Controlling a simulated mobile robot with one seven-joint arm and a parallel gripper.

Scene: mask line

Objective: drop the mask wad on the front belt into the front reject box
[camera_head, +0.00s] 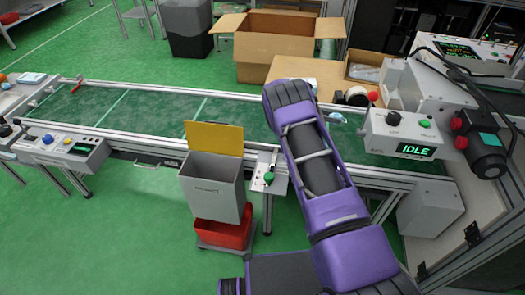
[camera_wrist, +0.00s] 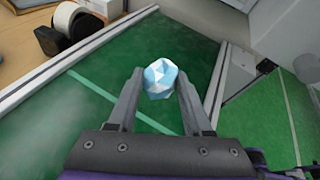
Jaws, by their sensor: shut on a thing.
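The mask wad (camera_wrist: 160,77) is a small crumpled light blue and white ball. In the wrist view it sits between the two fingers of my gripper (camera_wrist: 158,88), which is shut on it. The green front belt (camera_wrist: 95,105) lies below; I cannot tell the height between wad and belt. In the head view a small blue-white piece, likely the wad (camera_head: 338,118), shows just right of my purple arm, which hides most of the gripper. The front reject box (camera_head: 212,190), grey with a raised yellow flap, stands at the belt's near side, left of my arm.
A red crate (camera_head: 224,234) is under the reject box. A small post with a green button (camera_head: 269,177) stands between box and arm. The control box reading IDLE (camera_head: 405,135) is to the right. A cardboard carton (camera_head: 275,50) is behind the belt, whose left part is clear.

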